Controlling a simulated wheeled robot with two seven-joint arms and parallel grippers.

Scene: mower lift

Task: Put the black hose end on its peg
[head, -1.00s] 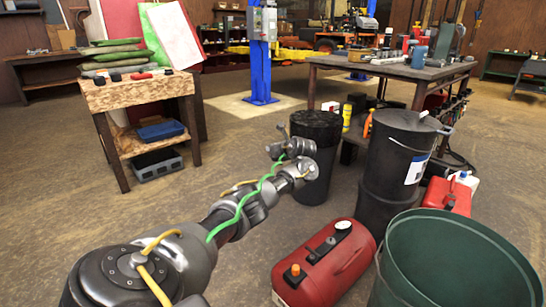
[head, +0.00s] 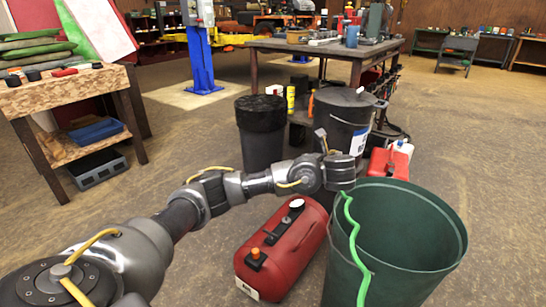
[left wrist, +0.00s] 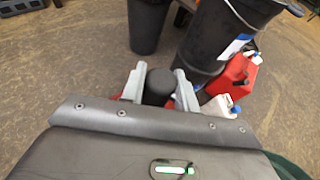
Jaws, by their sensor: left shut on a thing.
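My left gripper (left wrist: 159,88) shows in the left wrist view with its two pale fingers shut on a short black cylindrical end (left wrist: 158,86), which looks like the black hose end. In the head view my left arm reaches in from the left, and its wrist is above the near left rim of the green bin. A thin green wavy strand (head: 352,245), perhaps a hose, hangs from near the wrist down across the bin. I cannot make out a peg. My right gripper is not in view.
A green bin (head: 430,205) stands front right, beside a red tank (head: 285,250). Black bins (head: 263,135) and (head: 345,115), red cans (head: 390,160) and a cluttered workbench (head: 290,45) are behind. A wooden stand (head: 60,95) is left.

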